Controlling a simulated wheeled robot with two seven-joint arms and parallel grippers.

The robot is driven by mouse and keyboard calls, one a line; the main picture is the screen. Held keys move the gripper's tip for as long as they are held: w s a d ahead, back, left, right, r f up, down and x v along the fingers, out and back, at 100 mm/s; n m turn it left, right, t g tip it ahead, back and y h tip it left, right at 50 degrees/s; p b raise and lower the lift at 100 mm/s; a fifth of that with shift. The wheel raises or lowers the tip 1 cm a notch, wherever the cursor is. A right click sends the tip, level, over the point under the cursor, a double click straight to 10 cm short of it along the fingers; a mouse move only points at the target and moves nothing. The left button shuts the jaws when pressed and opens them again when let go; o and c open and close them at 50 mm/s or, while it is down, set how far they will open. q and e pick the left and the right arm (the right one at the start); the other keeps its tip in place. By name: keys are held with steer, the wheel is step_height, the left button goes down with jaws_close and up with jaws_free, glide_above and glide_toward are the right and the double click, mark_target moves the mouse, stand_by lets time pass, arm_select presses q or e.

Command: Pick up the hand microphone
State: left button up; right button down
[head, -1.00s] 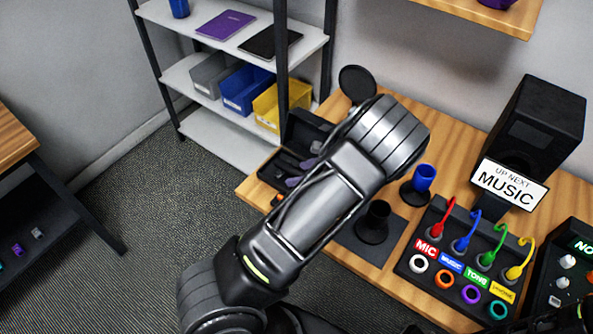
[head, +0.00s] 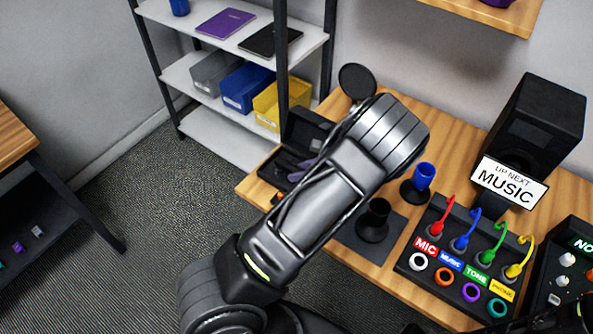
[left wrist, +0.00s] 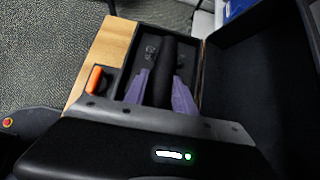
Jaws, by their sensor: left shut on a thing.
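The hand microphone (left wrist: 167,58) shows in the left wrist view as a dark, rounded bar in the open black case (left wrist: 205,65). My left gripper (left wrist: 160,88) has its purple-grey fingers on either side of the bar, shut on it. The fingers hide part of the microphone, and I cannot tell whether it is clear of the case floor. In the head view the left gripper (head: 300,168) is at the open case (head: 272,172), partly hidden by my own arm.
An orange piece (left wrist: 95,78) is at the case's left side. On the wooden table are a black cup-shaped holder (head: 374,217), a blue one (head: 421,180), a plug panel (head: 450,270) and a speaker (head: 540,115). A shelf with bins (head: 245,88) stands behind.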

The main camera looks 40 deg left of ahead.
mark_target(300, 170)
arm_select(q)
jaws_close()
steer(key=shift+r, duration=0.1)
stand_by(0.4)
step_height(300, 170, up, 10)
steer(key=shift+f+b, duration=0.1)
steer(key=shift+b, duration=0.35)
stand_by(0.9)
